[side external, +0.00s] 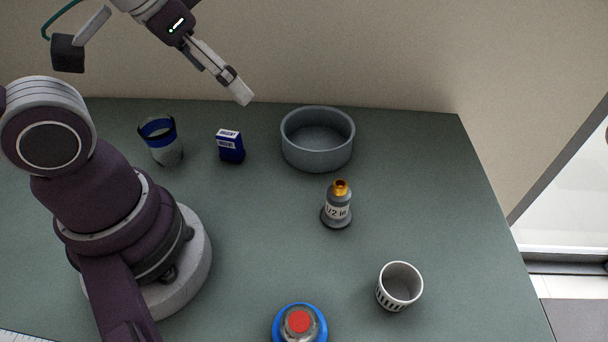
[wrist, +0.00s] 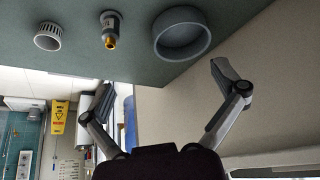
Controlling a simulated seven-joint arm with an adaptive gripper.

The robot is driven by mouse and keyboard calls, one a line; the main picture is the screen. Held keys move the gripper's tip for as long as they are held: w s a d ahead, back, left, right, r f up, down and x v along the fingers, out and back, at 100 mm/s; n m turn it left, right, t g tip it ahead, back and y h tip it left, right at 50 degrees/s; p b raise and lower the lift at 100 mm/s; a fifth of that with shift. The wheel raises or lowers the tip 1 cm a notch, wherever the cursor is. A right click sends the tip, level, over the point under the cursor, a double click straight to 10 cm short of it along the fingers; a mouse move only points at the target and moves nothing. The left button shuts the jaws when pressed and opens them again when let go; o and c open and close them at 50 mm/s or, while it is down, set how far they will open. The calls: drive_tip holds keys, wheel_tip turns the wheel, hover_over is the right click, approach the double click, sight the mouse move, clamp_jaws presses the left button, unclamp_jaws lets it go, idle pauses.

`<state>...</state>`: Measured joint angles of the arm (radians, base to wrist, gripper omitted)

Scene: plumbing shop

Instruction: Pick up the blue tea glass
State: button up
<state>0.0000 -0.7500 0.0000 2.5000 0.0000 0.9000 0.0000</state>
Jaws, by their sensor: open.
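The blue tea glass (side external: 165,152) is a clear tumbler with a dark blue band near its rim. It stands upright on the table at the back left in the side view, close to my arm. It is not in the wrist view. My gripper (side external: 239,91) is raised in the air above the back of the table, to the right of the glass and well apart from it. In the wrist view my gripper (wrist: 162,88) has its two fingers spread wide with nothing between them.
A dark blue box (side external: 230,149) stands just right of the glass. A grey round bowl (side external: 317,158), a grey fitting with a brass tip (side external: 337,211), a white slotted cup (side external: 398,288) and a blue-based item with a red top (side external: 300,322) stand farther right and forward.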

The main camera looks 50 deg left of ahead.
drive_tip(key=n+g, duration=0.5)
drive_tip(key=n, duration=1.3)
approach(163, 141)
drive_tip(key=w+a+f, duration=0.1)
drive_tip(key=a, duration=0.2)
drive_tip(key=shift+g, duration=0.3)
wheel_tip(163, 141, down, 10)
drive_tip(key=shift+s+f, duration=0.15)
drive_tip(key=shift+f, duration=0.45)
drive_tip(key=shift+c, duration=0.3)
drive_tip(key=c, duration=1.1)
